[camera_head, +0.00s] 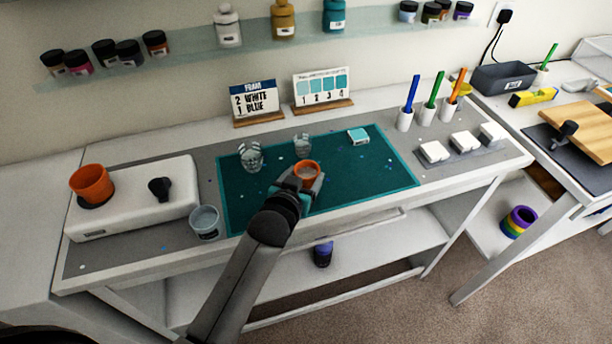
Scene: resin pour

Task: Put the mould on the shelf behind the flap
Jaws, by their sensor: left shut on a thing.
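My left gripper (297,186) reaches in from the bottom of the picture and is shut on a small round orange cup (313,166), which looks like the mould. The cup is upright, open at the top, over the teal mat. The fingers partly hide its near side, and I cannot tell whether it touches the mat. A white shelf (385,248) runs under the table. A pale strip (365,222) below the table's front edge may be the flap; I cannot tell whether it is open. My right gripper is not in view.
Clear cups (251,157) (302,145) stand on the teal mat (385,180) near the held cup. Another cup (205,222) stands by the white device (130,215) with an orange pot (91,184). A dark purple-topped jar (323,254) is on the lower shelf. The mat's right part is mostly clear.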

